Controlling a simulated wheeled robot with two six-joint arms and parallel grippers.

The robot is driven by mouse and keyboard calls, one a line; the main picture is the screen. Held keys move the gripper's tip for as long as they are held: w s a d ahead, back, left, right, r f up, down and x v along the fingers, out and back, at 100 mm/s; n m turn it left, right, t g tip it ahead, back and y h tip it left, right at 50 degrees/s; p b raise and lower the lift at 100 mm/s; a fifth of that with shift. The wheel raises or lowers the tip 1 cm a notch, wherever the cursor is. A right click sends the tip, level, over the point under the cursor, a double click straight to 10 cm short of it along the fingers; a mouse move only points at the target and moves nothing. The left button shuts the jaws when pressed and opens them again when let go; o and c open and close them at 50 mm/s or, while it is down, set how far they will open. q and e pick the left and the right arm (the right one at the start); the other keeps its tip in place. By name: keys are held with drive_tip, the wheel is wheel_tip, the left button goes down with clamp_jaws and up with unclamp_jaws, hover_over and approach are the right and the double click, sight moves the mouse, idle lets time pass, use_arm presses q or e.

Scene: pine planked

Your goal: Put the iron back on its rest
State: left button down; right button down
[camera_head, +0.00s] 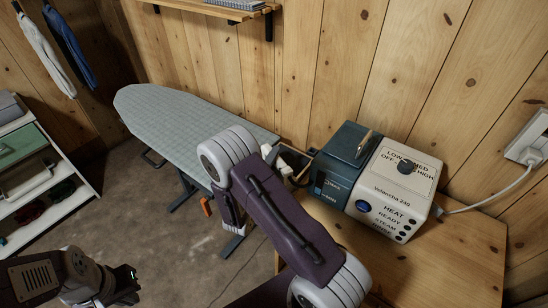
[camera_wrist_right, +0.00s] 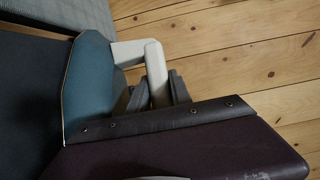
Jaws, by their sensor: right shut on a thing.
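The iron (camera_wrist_right: 88,75) fills the left of the right wrist view, with a teal body, a dark broad face and a cream handle (camera_wrist_right: 156,72). My right gripper (camera_wrist_right: 165,90) is shut on that handle, its dark fingers around it. A dark blue and cream steam station (camera_head: 385,200) stands on the wooden table. I cannot clearly tell which part is the rest.
The ironing board (camera_head: 180,117) stands behind my right arm, its pale top bare where visible. The wooden table (camera_head: 455,262) is clear to the right and front of the station. A wall socket (camera_head: 527,146) with a cable is at right. A white shelf unit (camera_head: 45,170) stands left.

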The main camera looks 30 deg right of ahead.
drive_tip(key=c, duration=1.2)
unclamp_jaws()
drive_tip(key=shift+o, duration=0.2)
drive_tip(key=v, duration=1.2)
drive_tip(key=shift+r, duration=0.1)
